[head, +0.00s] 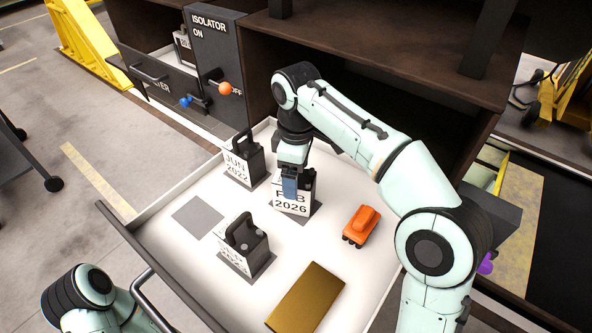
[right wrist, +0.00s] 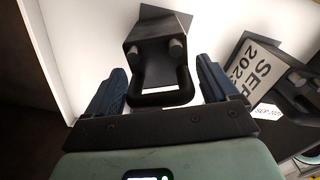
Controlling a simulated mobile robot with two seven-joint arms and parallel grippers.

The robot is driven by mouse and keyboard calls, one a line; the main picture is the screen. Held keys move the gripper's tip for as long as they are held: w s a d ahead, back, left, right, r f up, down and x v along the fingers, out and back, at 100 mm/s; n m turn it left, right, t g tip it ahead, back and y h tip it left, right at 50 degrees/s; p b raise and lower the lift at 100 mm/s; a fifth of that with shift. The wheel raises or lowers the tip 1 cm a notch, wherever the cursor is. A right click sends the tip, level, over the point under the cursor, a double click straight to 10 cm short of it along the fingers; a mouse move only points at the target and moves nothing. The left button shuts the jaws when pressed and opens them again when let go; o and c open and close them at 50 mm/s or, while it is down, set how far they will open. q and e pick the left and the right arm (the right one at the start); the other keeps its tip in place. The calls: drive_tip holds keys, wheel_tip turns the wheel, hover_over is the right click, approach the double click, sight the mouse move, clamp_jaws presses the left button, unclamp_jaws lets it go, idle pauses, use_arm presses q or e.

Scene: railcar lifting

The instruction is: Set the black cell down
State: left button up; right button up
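A black cell with a white label reading FEB 2026 (head: 291,207) stands on a dark grey pad in the white drawer (head: 180,262). My right gripper (head: 291,186) is directly over it, one blue finger covering part of its label. In the right wrist view the cell (right wrist: 158,47) shows its two round terminals and its black handle. The handle lies between the blue fingers of my right gripper (right wrist: 163,86), which are spread, with small gaps beside it. Only part of my left arm shows at lower left; its gripper is out of view.
A JUN 2022 cell (head: 238,166) and another cell (head: 244,246) stand on pads. A bare grey pad (head: 197,216) lies to their left. An orange toy vehicle (head: 361,226) and a brass block (head: 306,298) lie right and front. The isolator panel (head: 214,65) stands behind.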

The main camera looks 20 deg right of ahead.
drive_tip(key=shift+f, duration=0.15)
drive_tip(key=shift+r, duration=0.5)
wheel_tip(320, 180, up, 6)
drive_tip(key=shift+f, duration=0.15)
drive_tip(key=shift+r, duration=0.55)
drive_tip(key=shift+f, duration=0.1)
